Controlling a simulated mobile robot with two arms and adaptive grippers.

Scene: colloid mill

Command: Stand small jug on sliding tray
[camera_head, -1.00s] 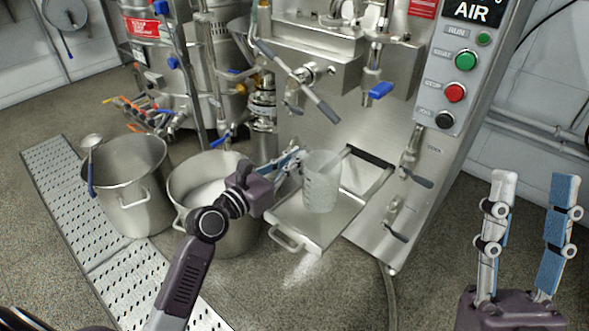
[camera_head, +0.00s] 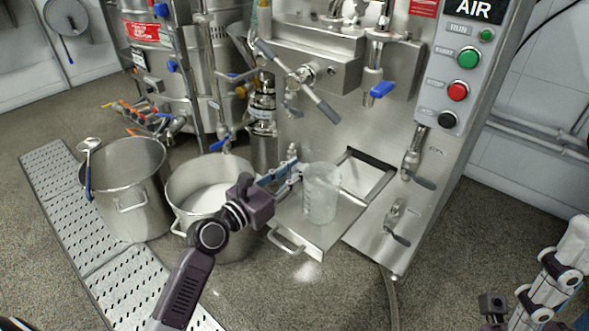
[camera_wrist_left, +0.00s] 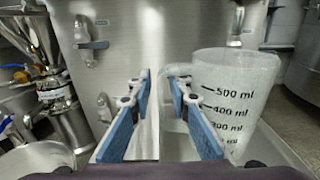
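The small jug (camera_head: 321,193) is a translucent beaker standing upright on the sliding tray (camera_head: 292,236), which is pulled out from the steel machine. Its volume marks show in the left wrist view, where the jug (camera_wrist_left: 236,95) is to the right of the fingers. My left gripper (camera_head: 292,172) is just left of the jug. Its blue-padded fingers (camera_wrist_left: 168,110) are spread apart with nothing between them; the right finger is close to the jug's handle side. My right gripper (camera_head: 540,300) is only partly in view at the bottom right, away from the tray.
Two steel pots stand left of the tray, one (camera_head: 127,190) with a ladle (camera_head: 88,170), the other (camera_head: 207,190) holding white material. The button panel (camera_head: 462,75) is at upper right.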

